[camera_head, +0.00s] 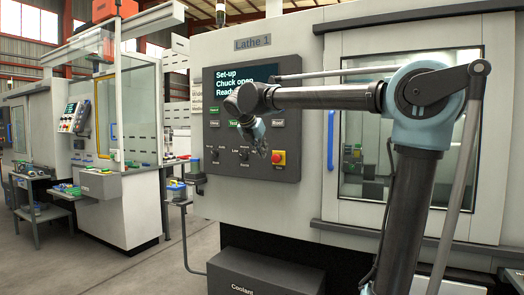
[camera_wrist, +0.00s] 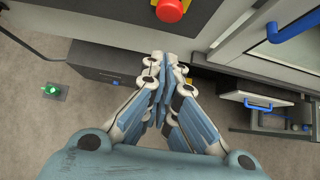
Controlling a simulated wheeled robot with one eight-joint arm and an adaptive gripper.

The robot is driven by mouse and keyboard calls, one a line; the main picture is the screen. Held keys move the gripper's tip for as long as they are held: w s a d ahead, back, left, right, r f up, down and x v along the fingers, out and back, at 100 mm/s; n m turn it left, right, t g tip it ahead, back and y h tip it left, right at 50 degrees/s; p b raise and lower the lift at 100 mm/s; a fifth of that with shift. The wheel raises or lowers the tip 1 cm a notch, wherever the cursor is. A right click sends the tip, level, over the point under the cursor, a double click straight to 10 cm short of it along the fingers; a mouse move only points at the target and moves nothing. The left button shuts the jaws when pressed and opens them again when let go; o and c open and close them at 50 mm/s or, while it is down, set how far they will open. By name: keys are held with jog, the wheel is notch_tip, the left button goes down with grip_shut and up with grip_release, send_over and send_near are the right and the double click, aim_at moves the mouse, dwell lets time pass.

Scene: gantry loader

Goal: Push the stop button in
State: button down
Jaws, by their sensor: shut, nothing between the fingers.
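The stop button is a red round knob on a yellow square plate (camera_head: 279,157) at the lower right of the dark control panel (camera_head: 206,160) on the lathe. In the wrist view the red stop button (camera_wrist: 172,9) is at the top edge, just beyond my fingertips. My gripper (camera_head: 264,152) is in front of the panel, just left of the stop button in the head view. In the wrist view my gripper (camera_wrist: 160,62) has its fingers together, with nothing between them. I cannot tell how far the fingertips are from the panel face.
A display and several keys and switches sit on the panel around the button. A blue door handle (camera_head: 330,145) and a windowed lathe door (camera_head: 360,205) are to the right. A dark coolant box (camera_head: 262,275) stands below. A small side stand (camera_head: 177,192) is to the left.

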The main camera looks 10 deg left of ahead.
aim_at(277, 158)
jog(key=w+d+f, duration=0.3)
jog(key=w+f, duration=0.1)
jog(key=w, duration=0.3)
jog(key=shift+w+f, duration=0.2)
jog(key=shift+w, duration=0.2)
jog(key=shift+w, duration=0.1)
